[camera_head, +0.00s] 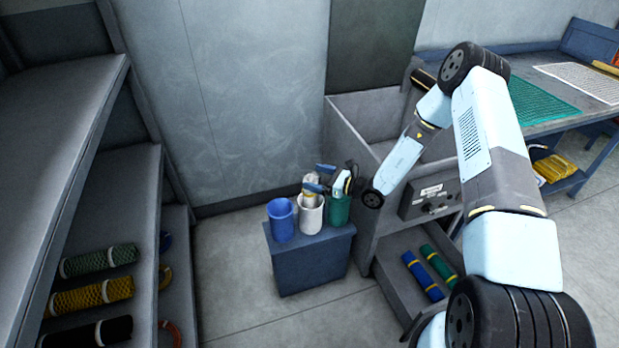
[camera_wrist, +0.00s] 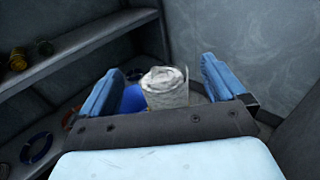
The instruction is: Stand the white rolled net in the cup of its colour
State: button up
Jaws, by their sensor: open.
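The white rolled net (camera_head: 309,180) stands upright in the white cup (camera_head: 311,218), its upper part above the rim. My gripper (camera_head: 314,178) is at the net's top, its blue fingers open on either side. In the wrist view the net's top (camera_wrist: 165,80) shows between the two spread fingers, with a gap on each side. The net's lower part is hidden inside the cup.
The blue cup (camera_head: 281,220) and the green cup (camera_head: 339,210) flank the white one on a blue-grey stand (camera_head: 310,266). Rolled nets lie on the left shelf (camera_head: 75,235). Blue (camera_head: 422,277) and green (camera_head: 438,265) rolls lie in a low tray at right.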

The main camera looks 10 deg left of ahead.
jog(key=f+v, duration=0.1)
jog(key=v, duration=1.1)
jog(key=shift+d+r, duration=0.3)
jog(key=shift+r, duration=0.2)
jog(key=shift+s, duration=0.15)
jog(key=s+d+r+n+g+h, duration=0.1)
jog(key=s+r+n+g+h, duration=0.15)
jog(key=r+n, duration=0.4)
jog(key=s+d+r+n+g+h, duration=0.1)
jog(key=s+r+n+g, duration=0.25)
jog(key=r, duration=0.65)
jog(key=s+d+r+n+g+h, duration=0.15)
jog(key=s+r+n, duration=0.25)
jog(key=r, duration=0.4)
jog(key=s+d+r+n+t+h, duration=0.3)
jog(key=s+d+r, duration=0.4)
jog(key=s+r, duration=0.3)
jog(key=s+d+r+n+t+h, duration=0.4)
jog(key=s+d+r+h, duration=0.3)
jog(key=s+r, duration=0.3)
jog(key=shift+s+d+r+n+h, duration=0.2)
jog(key=shift+d+r+n+h, duration=0.15)
jog(key=shift+r+h, duration=0.3)
